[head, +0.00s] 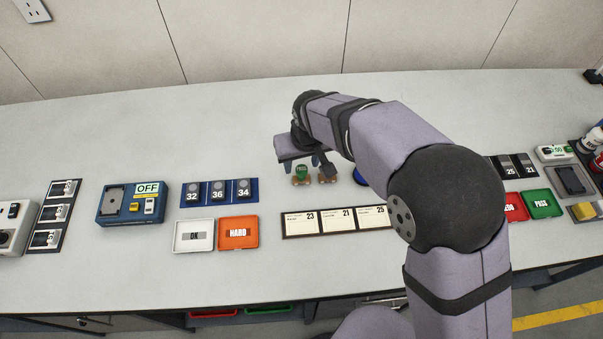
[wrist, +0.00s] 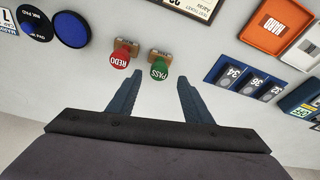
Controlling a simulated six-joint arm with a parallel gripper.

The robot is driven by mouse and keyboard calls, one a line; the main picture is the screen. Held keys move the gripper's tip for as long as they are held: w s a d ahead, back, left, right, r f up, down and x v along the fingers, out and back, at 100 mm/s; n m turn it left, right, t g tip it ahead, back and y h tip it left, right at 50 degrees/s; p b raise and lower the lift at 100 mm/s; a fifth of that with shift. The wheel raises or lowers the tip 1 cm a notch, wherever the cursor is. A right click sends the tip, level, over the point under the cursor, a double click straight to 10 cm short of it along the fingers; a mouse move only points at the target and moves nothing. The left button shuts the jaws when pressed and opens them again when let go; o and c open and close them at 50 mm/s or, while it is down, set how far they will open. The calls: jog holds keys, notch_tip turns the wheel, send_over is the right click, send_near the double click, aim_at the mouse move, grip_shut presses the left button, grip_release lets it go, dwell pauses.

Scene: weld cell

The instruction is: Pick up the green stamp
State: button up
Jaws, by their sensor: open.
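The green stamp (head: 302,172), marked PASS, stands upright on a small brown base in the head view, at mid-table. In the wrist view the green stamp (wrist: 158,69) shows between and just beyond my open fingertips. My gripper (wrist: 160,78) is empty, and the stamp looks apart from both fingers. In the head view my gripper (head: 305,167) hangs around and behind the green stamp. A red stamp (wrist: 121,58), marked REDO, stands close beside it, to the left in the wrist view. In the head view a dark finger hides most of the red stamp.
A blue pad (wrist: 71,29) and a black pad (wrist: 35,23) lie beyond the red stamp. A strip of cards (head: 335,220) lies in front of the stamps. An orange tray (head: 238,247) and a blue number rack (head: 219,203) sit to the left. The table behind is clear.

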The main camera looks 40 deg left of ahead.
aim_at(302, 169)
jog(key=shift+p+x, duration=1.35)
jog(key=shift+x, duration=1.25)
jog(key=shift+d, duration=0.2)
jog(key=c, duration=1.1)
